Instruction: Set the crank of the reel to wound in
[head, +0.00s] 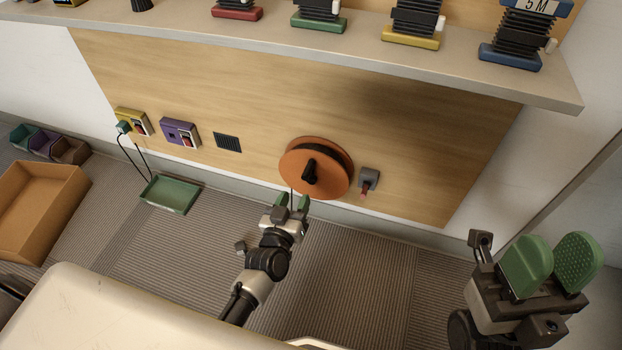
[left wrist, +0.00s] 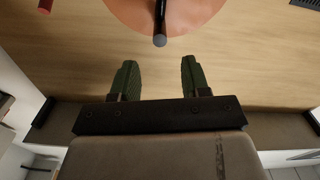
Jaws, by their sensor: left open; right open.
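The reel (head: 328,166) is an orange disc with a dark rim, mounted on the wooden wall panel. Its black crank (head: 310,172) sits at the disc's centre. In the left wrist view the orange reel (left wrist: 200,12) is at the top edge, with the dark crank (left wrist: 160,22) pointing down at it. My left gripper (head: 292,203) is open just below the reel, its green fingers apart and empty. In its wrist view the fingertips (left wrist: 157,68) lie below the crank's end, not around it. My right gripper (head: 550,262) is open and empty at the lower right, far from the reel.
A grey bracket with a red lever (head: 368,182) is right of the reel. A vent (head: 228,142), a purple box (head: 180,133) and a yellow box (head: 133,121) are to its left. A shelf (head: 300,45) juts out above. A green tray (head: 171,194) is below left.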

